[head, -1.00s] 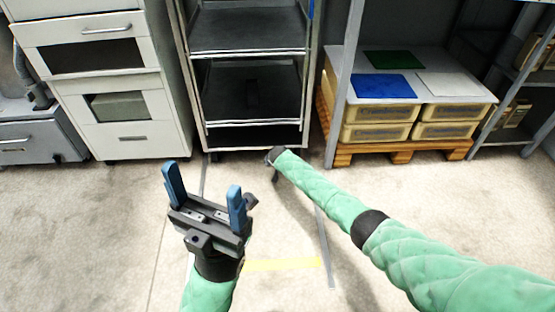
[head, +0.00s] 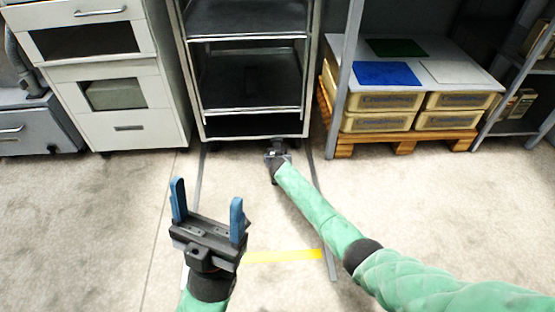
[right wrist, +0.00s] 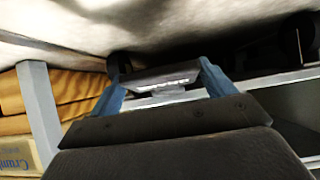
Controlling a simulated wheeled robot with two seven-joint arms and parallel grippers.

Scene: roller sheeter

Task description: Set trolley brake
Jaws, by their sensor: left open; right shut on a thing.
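The trolley (head: 250,137), a metal rack with dark shelves, stands between the cabinet and the shelving. My right gripper (right wrist: 163,76) is at floor level at the trolley's lower front edge. In the right wrist view its blue fingers are shut on a dark flat brake pedal (right wrist: 160,82) that spans between them. In the head view my right gripper (head: 278,152) is small and its fingers are hard to make out. My left gripper (head: 208,212) is open and empty above the floor, well in front of the trolley.
A white drawer cabinet (head: 128,128) stands left of the trolley. Yellow crates (head: 378,121) on a wooden pallet (head: 400,140) stand right, behind a grey shelf post (head: 343,80). Grey lines and a yellow strip (head: 285,256) mark the clear floor in front.

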